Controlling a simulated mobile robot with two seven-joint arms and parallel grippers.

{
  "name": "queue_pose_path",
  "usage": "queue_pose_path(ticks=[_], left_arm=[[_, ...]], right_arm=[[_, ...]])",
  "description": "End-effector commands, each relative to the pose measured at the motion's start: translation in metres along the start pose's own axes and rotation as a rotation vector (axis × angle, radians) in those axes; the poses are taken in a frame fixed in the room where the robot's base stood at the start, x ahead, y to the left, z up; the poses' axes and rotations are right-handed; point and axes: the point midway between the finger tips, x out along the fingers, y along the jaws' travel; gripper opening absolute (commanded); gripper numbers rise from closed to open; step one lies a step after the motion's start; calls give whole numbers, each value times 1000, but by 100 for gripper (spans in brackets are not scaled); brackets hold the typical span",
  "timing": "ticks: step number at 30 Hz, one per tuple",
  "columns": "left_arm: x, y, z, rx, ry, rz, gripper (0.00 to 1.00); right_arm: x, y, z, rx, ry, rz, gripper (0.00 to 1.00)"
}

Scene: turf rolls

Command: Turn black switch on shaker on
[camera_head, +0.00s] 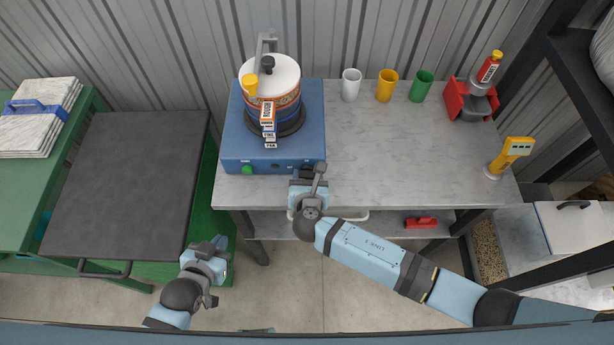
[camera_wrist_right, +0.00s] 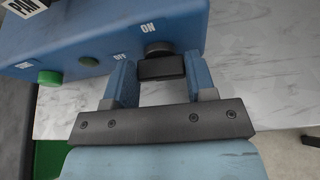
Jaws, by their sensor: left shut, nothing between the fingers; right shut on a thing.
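The shaker (camera_head: 240,150) is a blue box at the back of the marble-topped table, with a stacked sieve drum on top. Its black switch (camera_wrist_right: 160,67) is on the front face, with an ON label above it and an OFF label to its left in the right wrist view. My right gripper (camera_wrist_right: 161,82) has its two blue fingers on either side of the switch, shut on it. In the head view the right gripper (camera_head: 307,178) is at the shaker's front right and mostly hides the switch. My left gripper (camera_head: 220,243) is shut and empty, low beside the dark-topped cart.
A green button (camera_wrist_right: 50,77) is on the same front face, left of the switch. White (camera_head: 351,85), yellow (camera_head: 386,86) and green (camera_head: 421,86) cups stand at the table's back. A yellow device (camera_head: 511,153) stands at the right edge. The table's middle is clear.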

Motion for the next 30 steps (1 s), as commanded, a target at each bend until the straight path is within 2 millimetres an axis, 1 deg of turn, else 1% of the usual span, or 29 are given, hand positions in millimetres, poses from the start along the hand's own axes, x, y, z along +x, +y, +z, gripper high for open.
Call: queue_pose_path(ticks=[12,18,24,30], left_arm=[[8,2,16,-3,-6,6,0],[14,4,25,-1,-9,11,0],[18,5,26,0,-6,16,0],[20,6,26,1,-2,19,0]], right_arm=[[2,-5,-2,281,-3,115,27],[2,-6,-2,394,-3,162,27],[2,-7,-1,464,-4,192,27],[2,-7,1,492,-5,203,27]])
